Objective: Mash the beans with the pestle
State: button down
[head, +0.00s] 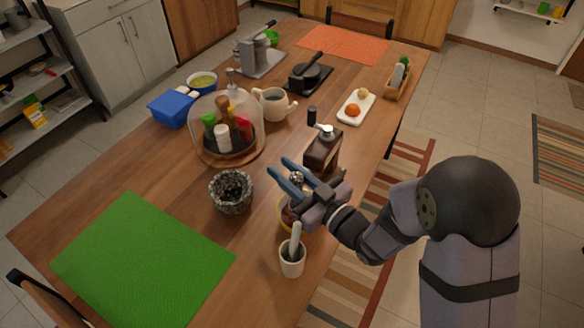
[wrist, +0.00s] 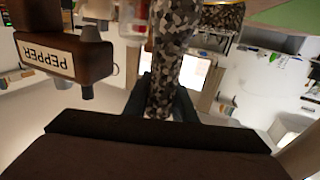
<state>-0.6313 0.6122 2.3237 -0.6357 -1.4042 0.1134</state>
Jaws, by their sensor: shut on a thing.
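My gripper (head: 276,168) is over the right side of the table, shut on a speckled stone pestle (head: 297,178). In the wrist view the pestle (wrist: 175,55) runs up from between the fingers (wrist: 168,100). The grey speckled mortar (head: 231,191) stands on the table to the left of my gripper; its rim also shows at the top of the wrist view (wrist: 222,16). The pestle is outside the mortar. The mortar's contents look dark, and I cannot tell beans in it. A yellow-rimmed bowl (head: 282,212) is partly hidden under my gripper, with something brownish inside.
A brown pepper dispenser (head: 322,150) stands close behind my gripper; its label shows in the wrist view (wrist: 48,58). A white cup with a light pestle-like stick (head: 292,262) stands in front. A glass dome over bottles (head: 228,125) is behind the mortar. A green mat (head: 140,250) lies clear at left.

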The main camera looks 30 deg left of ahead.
jog(key=shift+s+a, duration=0.15)
jog(key=shift+s, duration=0.05)
jog(key=shift+f, duration=0.15)
jog(key=b, duration=0.4)
send_over(284, 203)
jog(key=shift+f, duration=2.15)
notch_tip(284, 203, up, 5)
jog(key=p, duration=0.3)
jog(key=shift+f, duration=0.15)
jog(key=shift+d, duration=1.55)
jog(key=shift+f, duration=0.1)
